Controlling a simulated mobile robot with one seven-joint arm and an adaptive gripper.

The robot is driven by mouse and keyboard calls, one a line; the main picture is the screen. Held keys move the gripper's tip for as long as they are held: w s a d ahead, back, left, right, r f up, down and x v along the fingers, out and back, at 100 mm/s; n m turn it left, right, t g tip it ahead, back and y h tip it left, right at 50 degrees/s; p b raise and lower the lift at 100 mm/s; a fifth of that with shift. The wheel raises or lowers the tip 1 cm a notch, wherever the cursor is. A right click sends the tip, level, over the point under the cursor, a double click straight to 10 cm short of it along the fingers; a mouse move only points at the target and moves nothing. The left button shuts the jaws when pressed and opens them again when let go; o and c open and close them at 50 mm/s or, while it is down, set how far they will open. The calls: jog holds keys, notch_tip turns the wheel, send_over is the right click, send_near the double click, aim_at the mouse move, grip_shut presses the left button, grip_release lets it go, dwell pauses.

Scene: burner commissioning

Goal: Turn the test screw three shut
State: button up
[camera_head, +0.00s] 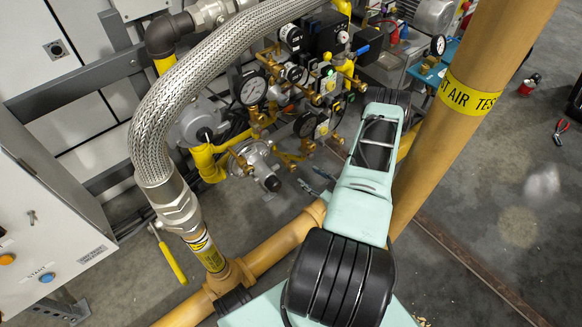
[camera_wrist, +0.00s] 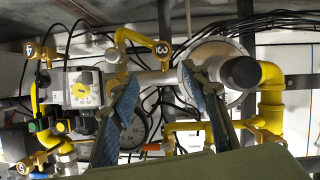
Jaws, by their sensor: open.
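Which part is the turning screw is too small to tell. My gripper (camera_wrist: 160,88) is open, its two blue-padded fingers spread left and right with nothing held between them. Tag 3 appears slightly above the gap. In the head view my arm reaches toward the valve train, and its fingers are hidden.
A tag marked 4 (camera_wrist: 28,50) and a grey actuator box (camera_wrist: 83,88) lie left. A round grey regulator (camera_wrist: 222,72) with a dark cap is close to the right finger. A braided hose (camera_head: 165,95) and a tan post (camera_head: 445,125) flank my arm in the head view.

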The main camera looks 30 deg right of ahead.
aim_at(294, 168)
jog(key=b+x, duration=0.1)
jog(key=x, duration=0.2)
jog(key=b+x, duration=0.1)
jog(key=x, duration=0.2)
jog(key=b+x, duration=0.1)
jog(key=x, duration=0.2)
jog(key=shift+s+a+f, duration=0.1)
jog(key=shift+a+f, duration=0.2)
jog(key=shift+f, duration=0.1)
jog(key=shift+w+f+b, duration=0.15)
jog(key=shift+w+b, duration=0.2)
jog(key=shift+w, duration=0.3)
jog(key=shift+c, duration=0.7)
jog(key=c, duration=1)
